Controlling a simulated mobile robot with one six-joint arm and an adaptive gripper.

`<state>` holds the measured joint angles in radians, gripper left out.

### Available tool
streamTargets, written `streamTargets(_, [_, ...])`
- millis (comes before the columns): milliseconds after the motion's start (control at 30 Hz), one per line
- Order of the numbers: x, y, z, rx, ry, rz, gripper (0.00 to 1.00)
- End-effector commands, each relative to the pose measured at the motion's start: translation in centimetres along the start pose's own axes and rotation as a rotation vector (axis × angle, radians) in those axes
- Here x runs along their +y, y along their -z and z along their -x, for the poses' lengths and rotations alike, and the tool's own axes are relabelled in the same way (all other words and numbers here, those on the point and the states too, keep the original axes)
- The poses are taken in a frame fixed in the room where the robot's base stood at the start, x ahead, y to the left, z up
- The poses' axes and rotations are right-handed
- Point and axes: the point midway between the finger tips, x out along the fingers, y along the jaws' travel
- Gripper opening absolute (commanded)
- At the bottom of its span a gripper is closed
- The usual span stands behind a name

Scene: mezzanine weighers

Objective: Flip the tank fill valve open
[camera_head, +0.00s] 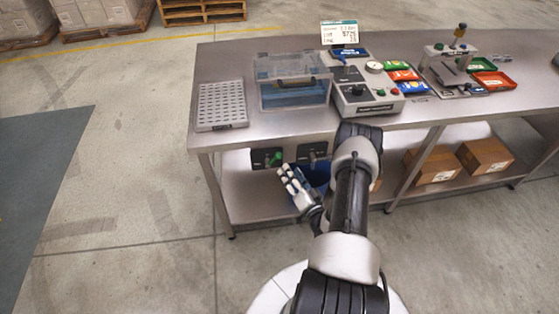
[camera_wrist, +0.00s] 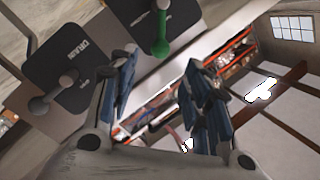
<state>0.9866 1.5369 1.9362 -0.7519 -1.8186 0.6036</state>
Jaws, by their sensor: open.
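Two black valve plates hang under the front edge of the steel bench. The left plate (camera_head: 259,160) carries a green lever handle (camera_head: 275,159), which also shows at the top of the wrist view (camera_wrist: 160,32); its label is not readable. The other plate (camera_wrist: 68,62) reads DRAIN and carries a grey lever (camera_wrist: 52,94). My gripper (camera_head: 288,173) is open and empty, just below and in front of the plates. In the wrist view its fingers (camera_wrist: 162,62) are spread, with the green lever beyond the gap and apart from them. A clear tank with blue contents (camera_head: 293,94) stands on the bench above.
The bench (camera_head: 225,140) also bears a perforated tray (camera_head: 221,104), a control box (camera_head: 366,107) and colored packets (camera_head: 403,75). A blue bin (camera_head: 318,174) is behind my gripper below the plates. Cardboard boxes (camera_head: 430,166) sit on the lower shelf. Floor to the left is clear.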

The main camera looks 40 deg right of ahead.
Motion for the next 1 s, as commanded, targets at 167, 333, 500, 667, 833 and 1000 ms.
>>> streamTargets(167, [0.0,-0.2,-4.0,-0.001,0.005,0.004,0.45])
streamTargets(333, [0.1,-0.2,-6.9,-0.002,0.002,0.002,0.45])
streamTargets(500, [0.0,-0.1,-8.4,-0.001,0.001,0.001,0.45])
streamTargets(667, [0.0,0.0,-8.9,-0.001,-0.001,0.000,0.45])
streamTargets(833, [0.0,0.0,-8.9,-0.001,-0.001,0.000,0.45])
streamTargets(1000, [0.0,0.0,-8.8,-0.001,-0.001,0.000,0.35])
